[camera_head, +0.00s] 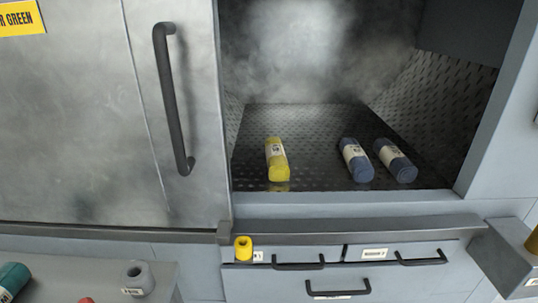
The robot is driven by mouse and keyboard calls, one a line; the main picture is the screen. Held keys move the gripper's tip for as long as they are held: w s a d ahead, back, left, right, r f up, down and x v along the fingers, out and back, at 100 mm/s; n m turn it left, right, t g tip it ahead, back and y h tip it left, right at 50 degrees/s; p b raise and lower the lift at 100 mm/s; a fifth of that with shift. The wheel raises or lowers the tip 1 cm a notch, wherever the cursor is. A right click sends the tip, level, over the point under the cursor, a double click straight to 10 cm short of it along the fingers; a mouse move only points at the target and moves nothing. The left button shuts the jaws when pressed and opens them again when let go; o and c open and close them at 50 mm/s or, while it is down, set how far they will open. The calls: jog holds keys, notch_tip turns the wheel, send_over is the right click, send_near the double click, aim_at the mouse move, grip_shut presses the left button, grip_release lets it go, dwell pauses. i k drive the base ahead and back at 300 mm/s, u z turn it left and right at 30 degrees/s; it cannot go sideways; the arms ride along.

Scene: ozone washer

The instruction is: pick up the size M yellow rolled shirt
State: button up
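A yellow rolled shirt (277,160) with a white label band lies on the dark perforated floor of the open washer chamber, left of the middle. The label is too small to read, so I cannot tell its size. A smaller yellow roll-like thing (243,248) with a dark hole in its top stands below the chamber, near the left drawer; I cannot tell if it is a shirt. My gripper is not in view.
Two blue rolled shirts (355,160) (395,160) lie to the right in the chamber. A grey door with a dark handle (172,100) is at left. Drawers with handles (300,266) are below. A grey surface at lower left holds a grey roll (138,278) and a green roll (12,280).

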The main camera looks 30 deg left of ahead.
aim_at(278, 170)
jog(key=u, duration=0.45)
jog(key=i, duration=0.4)
jog(key=u, duration=0.75)
jog(key=i, duration=0.8)
jog(key=u, duration=0.2)
